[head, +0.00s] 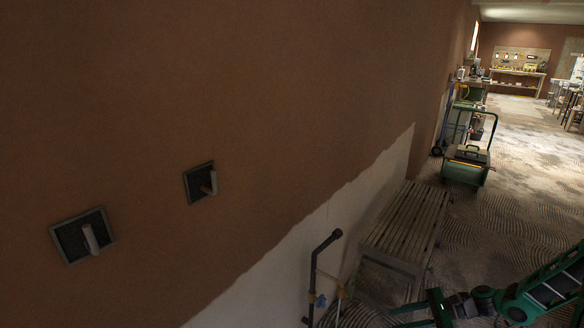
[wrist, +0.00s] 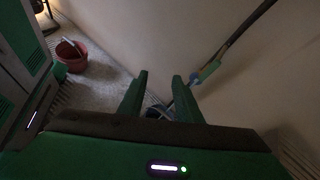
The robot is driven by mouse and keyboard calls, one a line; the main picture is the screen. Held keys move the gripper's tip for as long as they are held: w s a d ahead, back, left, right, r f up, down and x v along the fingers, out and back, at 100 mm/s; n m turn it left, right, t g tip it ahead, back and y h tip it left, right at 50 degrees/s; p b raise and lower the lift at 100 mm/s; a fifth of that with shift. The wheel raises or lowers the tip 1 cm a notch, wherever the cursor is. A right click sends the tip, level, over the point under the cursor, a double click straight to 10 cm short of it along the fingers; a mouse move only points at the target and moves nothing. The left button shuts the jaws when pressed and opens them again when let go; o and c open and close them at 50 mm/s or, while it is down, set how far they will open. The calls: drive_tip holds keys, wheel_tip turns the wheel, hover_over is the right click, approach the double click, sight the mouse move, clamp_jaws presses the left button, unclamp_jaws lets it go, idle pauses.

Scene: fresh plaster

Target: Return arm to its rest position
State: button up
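My gripper (head: 409,314) is at the lower right in the head view, with my green arm reaching in from the right edge. In the wrist view my gripper (wrist: 159,76) shows two green fingers standing apart with a clear gap. It is open and nothing is visibly held. A dark hooked pole (head: 325,245) stands left of it by the wall; what looks like the same pole also crosses the upper right of the wrist view (wrist: 240,35). Small dark and blue parts show behind the fingers, partly hidden by them.
A slatted bench (head: 405,225) stands along the wall, beyond my gripper. A red bucket (wrist: 71,57) sits on the floor. Open floor lies right of the bench.

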drive_tip(key=s+d+r+n+g+h, duration=0.1)
drive_tip(key=s+d+r+n+h, duration=0.2)
drive_tip(key=s+r, duration=0.35)
drive_tip(key=s+d+r+n+g+h, duration=0.2)
drive_tip(key=s+r+h, duration=0.15)
drive_tip(key=r, duration=0.65)
drive_tip(key=s+d+r+n+g+h, duration=0.1)
drive_tip(key=s+d+r+n+h, duration=0.3)
drive_tip(key=r, duration=0.4)
drive_tip(key=s+a+r+n+t+h, duration=0.1)
drive_tip(key=s+a+r, duration=0.1)
drive_tip(key=s+r, duration=0.9)
drive_tip(key=s, duration=0.5)
drive_tip(key=shift+s+a+n+t, duration=0.15)
drive_tip(key=shift+s+n+t, duration=0.15)
drive_tip(key=shift+n, duration=0.1)
drive_tip(key=shift+w+h, duration=0.1)
drive_tip(key=shift+h, duration=0.15)
drive_tip(key=shift+w+f, duration=0.15)
drive_tip(key=shift+w, duration=0.35)
